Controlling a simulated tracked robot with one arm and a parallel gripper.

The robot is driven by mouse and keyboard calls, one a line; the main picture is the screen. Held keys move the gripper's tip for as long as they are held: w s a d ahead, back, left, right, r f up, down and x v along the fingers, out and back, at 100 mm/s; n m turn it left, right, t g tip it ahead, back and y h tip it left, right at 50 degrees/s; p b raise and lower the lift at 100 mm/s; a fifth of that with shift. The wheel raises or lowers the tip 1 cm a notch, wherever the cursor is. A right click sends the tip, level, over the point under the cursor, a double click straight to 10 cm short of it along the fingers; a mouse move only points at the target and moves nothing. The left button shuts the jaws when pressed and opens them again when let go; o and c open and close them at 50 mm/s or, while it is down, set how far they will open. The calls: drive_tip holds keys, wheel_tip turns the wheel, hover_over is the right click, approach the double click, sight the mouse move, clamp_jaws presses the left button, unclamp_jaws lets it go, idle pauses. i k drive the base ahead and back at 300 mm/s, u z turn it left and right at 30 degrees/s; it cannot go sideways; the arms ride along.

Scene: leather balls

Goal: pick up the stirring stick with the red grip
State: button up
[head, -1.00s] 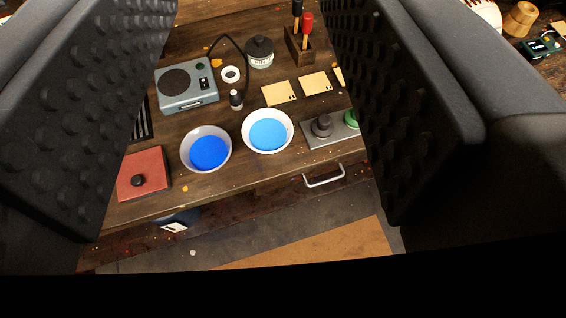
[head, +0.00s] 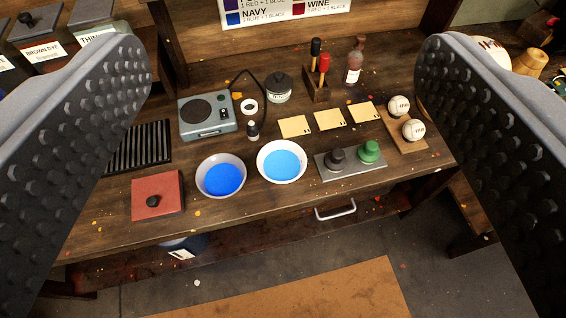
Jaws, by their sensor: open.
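The stirring stick with the red grip (head: 323,63) stands upright in a small dark wooden holder (head: 318,90) at the back of the workbench. A second stick with a black grip (head: 315,47) stands beside it in the same holder. The lower ends of both sticks are hidden inside the holder. My gripper (head: 283,70) is open and empty. Its two studded black jaws frame the left and right of the view, in front of the bench and well apart from the stick.
A dark bottle (head: 354,62) stands right of the holder and a lidded jar (head: 278,88) left of it. Two bowls of blue liquid (head: 220,177), a grey device (head: 207,114), a red box (head: 157,195), a button plate (head: 351,163) and two balls (head: 413,129) occupy the bench.

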sight(324, 58)
drive_tip(key=k, duration=0.4)
drive_tip(key=z, duration=0.6)
drive_tip(key=i, duration=1.95)
drive_tip(key=u, duration=0.7)
